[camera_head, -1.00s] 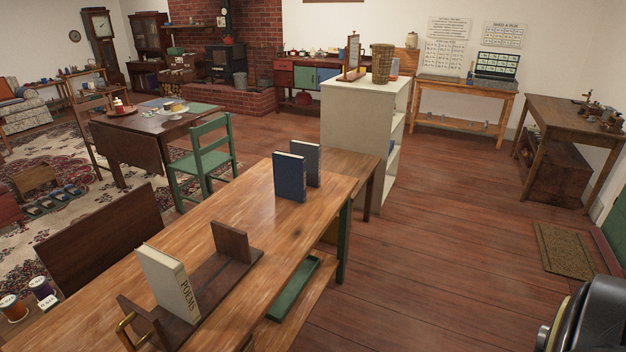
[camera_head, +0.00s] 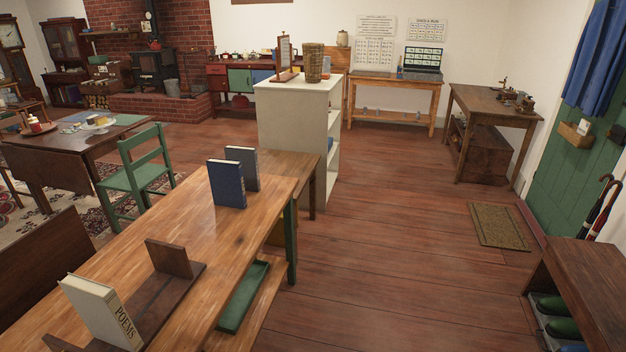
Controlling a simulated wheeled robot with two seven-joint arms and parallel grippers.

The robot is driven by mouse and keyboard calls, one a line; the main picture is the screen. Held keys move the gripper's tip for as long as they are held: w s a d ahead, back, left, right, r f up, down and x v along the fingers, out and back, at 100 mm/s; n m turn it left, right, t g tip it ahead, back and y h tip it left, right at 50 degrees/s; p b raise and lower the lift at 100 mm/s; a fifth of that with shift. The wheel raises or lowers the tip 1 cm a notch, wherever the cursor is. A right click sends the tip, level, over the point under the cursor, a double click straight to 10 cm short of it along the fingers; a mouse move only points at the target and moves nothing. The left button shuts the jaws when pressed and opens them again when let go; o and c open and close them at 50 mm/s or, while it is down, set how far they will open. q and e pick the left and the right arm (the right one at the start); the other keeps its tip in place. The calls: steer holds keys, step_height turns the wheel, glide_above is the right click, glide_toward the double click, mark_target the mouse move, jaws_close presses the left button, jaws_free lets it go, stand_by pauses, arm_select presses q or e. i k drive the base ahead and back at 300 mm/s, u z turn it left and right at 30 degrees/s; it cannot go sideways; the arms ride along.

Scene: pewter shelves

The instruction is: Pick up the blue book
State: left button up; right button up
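The blue book (camera_head: 227,185) stands upright near the far end of the long wooden table (camera_head: 215,240). A grey-blue book (camera_head: 246,166) stands upright just behind it and to the right, partly hidden by it. A cream book marked POEMS (camera_head: 100,312) stands tilted in a dark wooden book rack (camera_head: 172,293) at the near left of the table. Neither of my grippers is in view.
A white shelf unit (camera_head: 296,126) stands beyond the table. Open wooden floor (camera_head: 390,260) lies to the right of the table. A dark bench (camera_head: 585,290) with green boots under it and a doormat (camera_head: 499,225) are at the right. A green chair (camera_head: 140,170) is at the left.

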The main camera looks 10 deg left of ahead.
mark_target(226, 176)
steer(key=z, duration=0.2)
steer(key=i, duration=2.95)
steer(key=u, duration=2.85)
